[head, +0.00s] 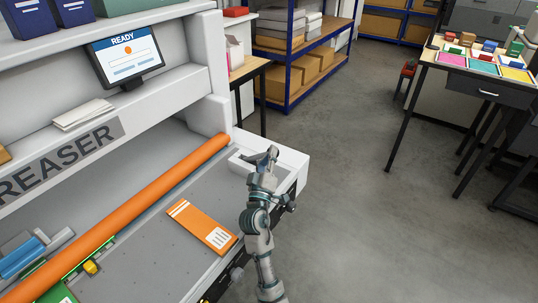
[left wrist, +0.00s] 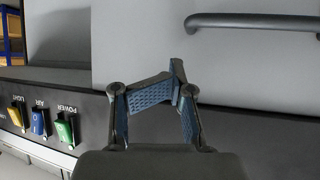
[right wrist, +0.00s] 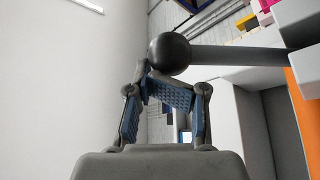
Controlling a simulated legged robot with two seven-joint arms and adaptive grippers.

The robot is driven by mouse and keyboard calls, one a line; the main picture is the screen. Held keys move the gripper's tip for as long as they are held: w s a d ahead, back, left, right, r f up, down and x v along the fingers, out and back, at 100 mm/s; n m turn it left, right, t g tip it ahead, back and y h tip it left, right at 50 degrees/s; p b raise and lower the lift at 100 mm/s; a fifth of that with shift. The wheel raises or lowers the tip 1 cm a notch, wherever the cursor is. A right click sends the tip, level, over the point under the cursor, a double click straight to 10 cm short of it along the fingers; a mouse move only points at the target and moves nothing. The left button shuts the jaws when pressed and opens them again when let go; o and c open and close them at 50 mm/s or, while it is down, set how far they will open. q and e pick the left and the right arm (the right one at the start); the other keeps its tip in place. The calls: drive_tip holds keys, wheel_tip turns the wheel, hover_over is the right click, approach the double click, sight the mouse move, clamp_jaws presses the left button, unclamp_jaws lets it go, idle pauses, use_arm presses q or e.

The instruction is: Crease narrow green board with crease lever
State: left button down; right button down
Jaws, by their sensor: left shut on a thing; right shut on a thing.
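The narrow green board (head: 70,292) is at the bottom left of the head view, on the machine bed under the long orange bar (head: 120,212); only part of it shows. The crease lever's black ball knob (right wrist: 169,53) sits at the fingertips of my right gripper (right wrist: 148,78), with its grey rod running right. In the head view my right gripper (head: 268,158) is over the white block at the machine's right end, shut on the knob. My left gripper (left wrist: 177,78) shows only in its wrist view, fingertips together before a grey panel, no object visible between them.
An orange board with a white label (head: 203,226) lies on the grey bed. A screen reading READY (head: 125,52) stands on the machine's shelf. POWER, AIR and LIGHT switches (left wrist: 40,124) are near my left gripper. The floor (head: 345,190) to the right is clear.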

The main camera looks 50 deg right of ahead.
drive_tip(key=shift+w+a+f, duration=0.1)
drive_tip(key=shift+w+f, duration=0.05)
drive_tip(key=shift+f, duration=0.05)
drive_tip(key=v, duration=1.2)
drive_tip(key=shift+r, duration=0.15)
drive_tip(key=shift+s, duration=0.25)
